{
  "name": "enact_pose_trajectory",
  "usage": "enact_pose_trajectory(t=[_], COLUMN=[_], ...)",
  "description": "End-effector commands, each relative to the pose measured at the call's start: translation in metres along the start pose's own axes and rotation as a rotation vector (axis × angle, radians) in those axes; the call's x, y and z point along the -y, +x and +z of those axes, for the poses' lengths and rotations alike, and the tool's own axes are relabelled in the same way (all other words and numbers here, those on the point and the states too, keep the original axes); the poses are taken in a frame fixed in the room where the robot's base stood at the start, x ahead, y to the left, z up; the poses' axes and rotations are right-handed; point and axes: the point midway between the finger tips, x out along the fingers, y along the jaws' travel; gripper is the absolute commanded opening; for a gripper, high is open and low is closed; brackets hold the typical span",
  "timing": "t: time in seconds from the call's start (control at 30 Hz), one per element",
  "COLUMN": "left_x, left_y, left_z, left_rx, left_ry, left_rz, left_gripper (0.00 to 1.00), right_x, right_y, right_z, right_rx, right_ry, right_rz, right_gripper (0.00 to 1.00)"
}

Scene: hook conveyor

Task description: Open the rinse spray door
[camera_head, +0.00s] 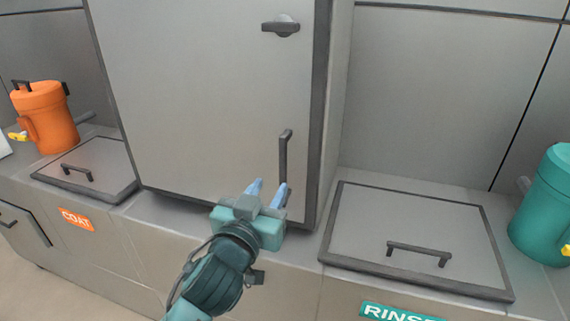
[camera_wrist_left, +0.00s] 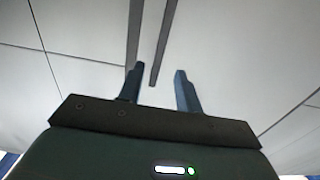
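A tall grey cabinet door (camera_head: 210,95) with a dark frame fills the middle of the head view and appears closed. A dark vertical handle (camera_head: 285,155) is on its lower right, and a dark knob (camera_head: 281,26) is higher up. My left gripper (camera_head: 270,183) is open at the handle's lower end, its blue fingers pointing up toward the door. In the left wrist view, the handle (camera_wrist_left: 162,40) shows as a dark bar between the two open fingers (camera_wrist_left: 159,68); I cannot tell whether they touch it. My right gripper is not in view.
A flat lid (camera_head: 410,230) with a bar handle lies on the right counter above a RINSE label (camera_head: 395,313). A teal canister (camera_head: 545,205) stands at far right. An orange canister (camera_head: 45,118) and another lid (camera_head: 95,165) are left, above a COAT label (camera_head: 77,219).

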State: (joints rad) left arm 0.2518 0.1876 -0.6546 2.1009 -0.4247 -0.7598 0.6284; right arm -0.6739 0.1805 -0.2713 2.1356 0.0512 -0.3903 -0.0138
Motion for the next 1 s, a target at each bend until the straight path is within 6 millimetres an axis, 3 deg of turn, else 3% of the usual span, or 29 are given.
enact_pose_trajectory(t=[0.2,0.4,0.87,1.0], left_x=[0.0,0.0,0.0,0.0], left_y=[0.048,0.076,0.088,0.087], left_z=[-0.002,-0.001,0.0,0.0], left_rx=[-0.001,-0.001,0.0,0.0], left_ry=[0.001,0.0,-0.001,-0.001], left_rz=[0.0,0.001,0.001,0.001], left_gripper=[0.35,0.35,0.35,0.23], right_x=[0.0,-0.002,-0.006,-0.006], right_y=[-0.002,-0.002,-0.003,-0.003], right_z=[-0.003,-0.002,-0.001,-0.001], right_rx=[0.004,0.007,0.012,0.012], right_ry=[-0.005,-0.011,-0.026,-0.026], right_rz=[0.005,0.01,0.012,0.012], right_gripper=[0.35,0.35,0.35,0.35])
